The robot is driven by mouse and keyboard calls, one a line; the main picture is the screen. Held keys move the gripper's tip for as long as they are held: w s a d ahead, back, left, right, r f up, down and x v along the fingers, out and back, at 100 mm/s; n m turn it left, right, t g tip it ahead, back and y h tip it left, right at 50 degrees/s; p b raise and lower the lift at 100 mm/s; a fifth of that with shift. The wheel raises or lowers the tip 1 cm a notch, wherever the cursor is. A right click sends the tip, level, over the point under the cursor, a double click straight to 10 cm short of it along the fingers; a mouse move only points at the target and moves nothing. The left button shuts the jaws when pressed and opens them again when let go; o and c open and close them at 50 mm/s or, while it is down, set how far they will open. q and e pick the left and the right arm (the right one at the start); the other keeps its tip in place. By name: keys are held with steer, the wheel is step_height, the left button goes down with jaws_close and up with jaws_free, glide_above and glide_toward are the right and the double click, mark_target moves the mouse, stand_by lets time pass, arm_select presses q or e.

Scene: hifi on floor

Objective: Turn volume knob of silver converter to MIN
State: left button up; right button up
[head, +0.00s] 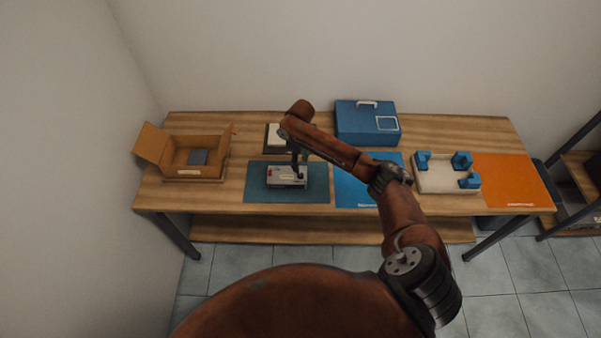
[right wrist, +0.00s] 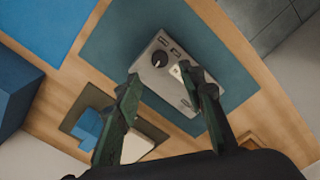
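The silver converter (head: 284,181) lies on a dark teal mat (head: 258,188) on the table in the head view. In the right wrist view the converter (right wrist: 150,74) shows a round black knob (right wrist: 159,58), small dark slots and a pale label. The knob's marking is too small to read. My right gripper (head: 299,172) is above the converter and hides part of it. In the right wrist view its two fingers (right wrist: 163,84) are spread apart with nothing held between them. The knob appears beyond the fingertips; I cannot tell if anything touches. My left gripper is not in view.
An open cardboard box (head: 183,174) stands on the left. A blue case (head: 360,122) is at the back. A blue mat (head: 353,190), a white tray with blue blocks (head: 440,187) and an orange mat (head: 512,180) lie to the right. A pale item (head: 272,138) lies behind the converter.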

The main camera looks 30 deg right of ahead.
mark_target(301, 175)
step_height(301, 175, down, 7)
steer(key=shift+f, duration=0.2)
steer(key=shift+c, duration=0.5)
jaws_close()
